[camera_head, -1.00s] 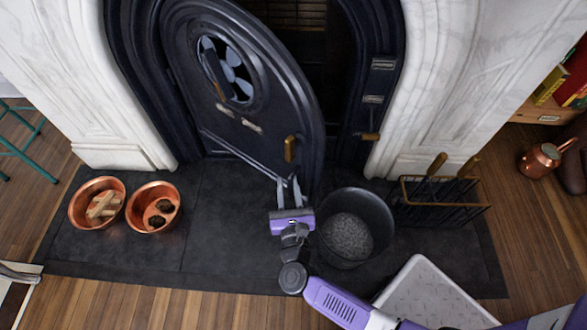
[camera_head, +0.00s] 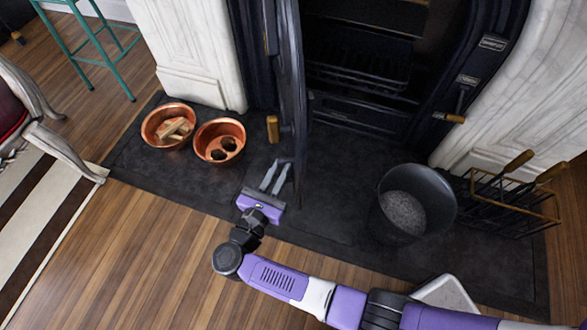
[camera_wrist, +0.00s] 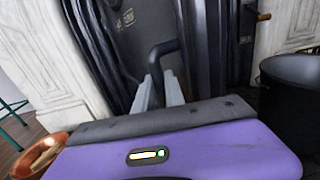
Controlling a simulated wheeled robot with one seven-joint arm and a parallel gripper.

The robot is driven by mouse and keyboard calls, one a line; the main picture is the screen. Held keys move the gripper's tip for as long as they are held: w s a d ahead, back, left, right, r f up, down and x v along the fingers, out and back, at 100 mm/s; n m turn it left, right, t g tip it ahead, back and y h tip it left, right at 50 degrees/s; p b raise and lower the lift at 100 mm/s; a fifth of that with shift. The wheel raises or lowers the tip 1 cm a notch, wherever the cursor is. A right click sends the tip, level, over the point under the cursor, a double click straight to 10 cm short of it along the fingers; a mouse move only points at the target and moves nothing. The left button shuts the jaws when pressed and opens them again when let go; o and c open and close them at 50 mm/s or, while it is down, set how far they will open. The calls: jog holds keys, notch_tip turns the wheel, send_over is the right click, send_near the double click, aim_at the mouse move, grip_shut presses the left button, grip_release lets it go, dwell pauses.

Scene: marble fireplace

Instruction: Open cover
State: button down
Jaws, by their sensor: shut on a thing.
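The cover is the black arched fireplace door (camera_head: 292,80). In the head view it stands swung out from the opening, seen almost edge-on, with a brass knob (camera_head: 273,128) on its left side. The dark firebox (camera_head: 355,75) is exposed to its right. My gripper (camera_head: 276,170) is at the door's lower free edge, its grey fingers pointing at it. In the wrist view the fingers (camera_wrist: 159,92) close on a dark curved handle (camera_wrist: 163,48). The exact contact is small and partly hidden by the gripper's purple body.
Two copper bowls (camera_head: 219,140) (camera_head: 155,122) stand left of the door on the dark hearth (camera_head: 330,200). A black bucket (camera_head: 440,195) of grey material and a tool rack (camera_head: 510,210) stand right. A chair (camera_head: 45,130) is at the left. Wood floor in front is partly clear.

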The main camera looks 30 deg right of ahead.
jog(key=shift+w+a+f+m+g+h, duration=0.1)
jog(key=shift+w+a+m+g+h, duration=0.25)
jog(key=shift+a, duration=0.5)
jog(key=shift+w+a+f+m+g+h, duration=0.1)
jog(key=shift+w+a+m+g, duration=0.15)
jog(key=shift+w+a, duration=0.5)
jog(key=shift+w+a+f+m+g+h, duration=0.1)
jog(key=shift+w+a+m+g+h, duration=0.25)
jog(key=shift+a, duration=0.65)
jog(key=shift+s, duration=0.1)
jog(key=c, duration=1.4)
grip_release()
jog(key=shift+r, duration=0.1)
jog(key=shift+a, duration=0.1)
jog(key=v, duration=0.7)
jog(key=shift+s+a, duration=0.2)
jog(key=shift+a, duration=0.1)
